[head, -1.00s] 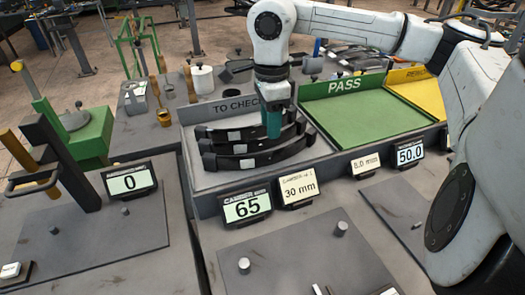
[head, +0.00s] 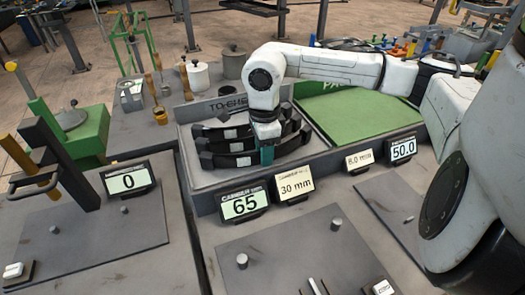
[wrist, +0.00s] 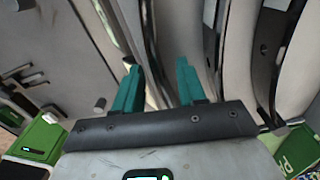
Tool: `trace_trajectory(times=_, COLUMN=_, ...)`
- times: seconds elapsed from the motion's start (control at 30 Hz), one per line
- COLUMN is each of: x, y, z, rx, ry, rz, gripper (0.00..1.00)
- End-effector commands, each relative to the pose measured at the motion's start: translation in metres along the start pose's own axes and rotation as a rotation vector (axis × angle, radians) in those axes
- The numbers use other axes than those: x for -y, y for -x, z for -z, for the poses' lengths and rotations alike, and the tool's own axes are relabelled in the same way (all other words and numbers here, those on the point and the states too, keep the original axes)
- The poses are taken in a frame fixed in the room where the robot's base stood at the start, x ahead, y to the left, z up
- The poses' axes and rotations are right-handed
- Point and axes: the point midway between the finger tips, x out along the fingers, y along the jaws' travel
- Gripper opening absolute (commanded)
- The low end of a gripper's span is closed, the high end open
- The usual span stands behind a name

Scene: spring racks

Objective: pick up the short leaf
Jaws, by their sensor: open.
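Three dark curved leaves lie side by side in the grey TO CHECK tray (head: 190,182): a front leaf (head: 222,161), a middle leaf (head: 222,146) and a back leaf (head: 235,131). They look close in length, and I cannot tell which is the short one. My gripper (head: 266,156) points down over the right part of the front leaf and hides some of it. In the wrist view my gripper (wrist: 156,78) has its teal fingers apart. A narrow leaf edge (wrist: 151,45) shows between them, with other leaves to the right. Contact cannot be made out.
The green PASS tray (head: 365,125) lies to the right, partly behind my arm. Small display signs, one reading 65 (head: 244,204), stand along the tray's front. A green-based press (head: 85,140) stands at left. The front bench plate (head: 300,250) carries short pegs.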

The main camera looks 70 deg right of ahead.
Motion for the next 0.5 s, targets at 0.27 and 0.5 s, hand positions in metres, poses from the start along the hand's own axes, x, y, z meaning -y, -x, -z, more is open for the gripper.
trace_trajectory(times=0.27, x=0.0001, y=0.0003, z=0.0000, rx=0.000, ry=0.000, rz=0.000, gripper=0.18)
trace_trajectory(times=0.5, x=0.0001, y=0.0004, z=0.0000, rx=0.000, ry=0.000, rz=0.000, gripper=0.00)
